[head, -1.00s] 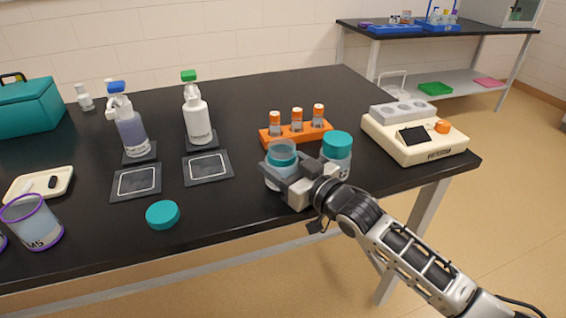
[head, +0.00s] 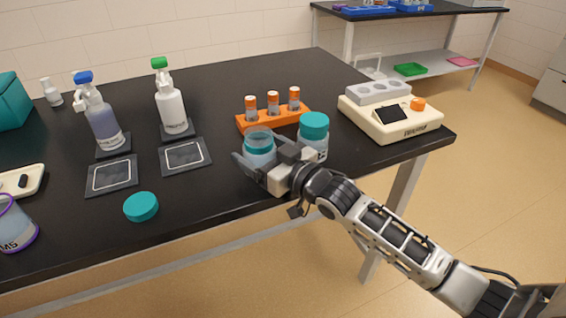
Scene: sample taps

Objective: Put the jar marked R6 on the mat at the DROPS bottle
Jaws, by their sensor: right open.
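An open, lidless jar (head: 260,148) with pale blue contents stands near the table's front edge. A similar jar with a teal lid (head: 314,126) stands just right of it. I cannot read a mark on either jar. My right gripper (head: 257,158) is open, its fingers on either side of the lidless jar; they hide its lower part. Two pump bottles stand at the left: a blue-topped one with grey-blue liquid (head: 104,124) and a white one with a green top (head: 171,110). Their labels are too small to read. A dark mat with a pale square outline lies before each: left mat (head: 90,190), right mat (head: 204,162). My left gripper is out of view.
A loose teal lid (head: 141,207) lies near the front edge. An orange rack (head: 246,125) with orange-capped vials stands behind the jars. A cream device (head: 392,130) stands at the right. A purple-rimmed cup (head: 18,232) and a white tray (head: 36,186) are at the left.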

